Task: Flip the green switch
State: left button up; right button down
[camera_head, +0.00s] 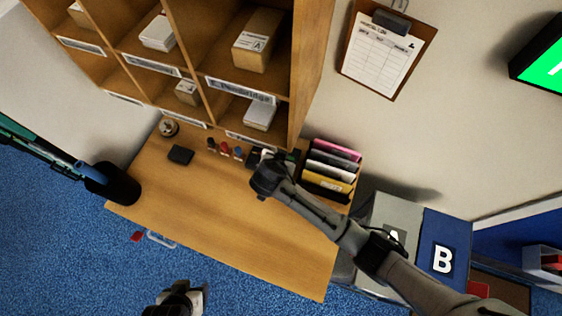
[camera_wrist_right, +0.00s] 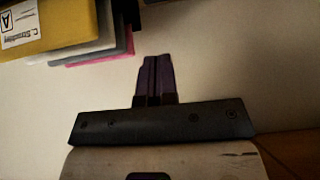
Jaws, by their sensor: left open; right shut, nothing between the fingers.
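I cannot make out a green switch in either view. My right arm reaches in from the right in the head view, its dark hand (camera_head: 268,178) over the back right of the wooden desk (camera_head: 230,215), close to the folder rack. In the right wrist view the right gripper's two dark fingers (camera_wrist_right: 154,80) lie together with nothing between them, in front of a plain wall. Some small dark items behind the hand are partly hidden. My left gripper (camera_head: 183,298) is at the bottom edge of the head view, open and empty, in front of the desk over the blue carpet.
A file rack (camera_head: 331,168) with several folders stands at the desk's back right. Small stamps (camera_head: 225,149), a black pad (camera_head: 180,155) and a bell (camera_head: 168,127) sit along the back, below wooden pigeonholes (camera_head: 190,50). The desk's front is clear.

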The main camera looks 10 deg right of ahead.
pick_arm(q)
jog(key=shift+f, duration=0.25)
pick_arm(e)
jog(key=shift+v, duration=1.5)
jog(key=shift+w+d+r, duration=0.1)
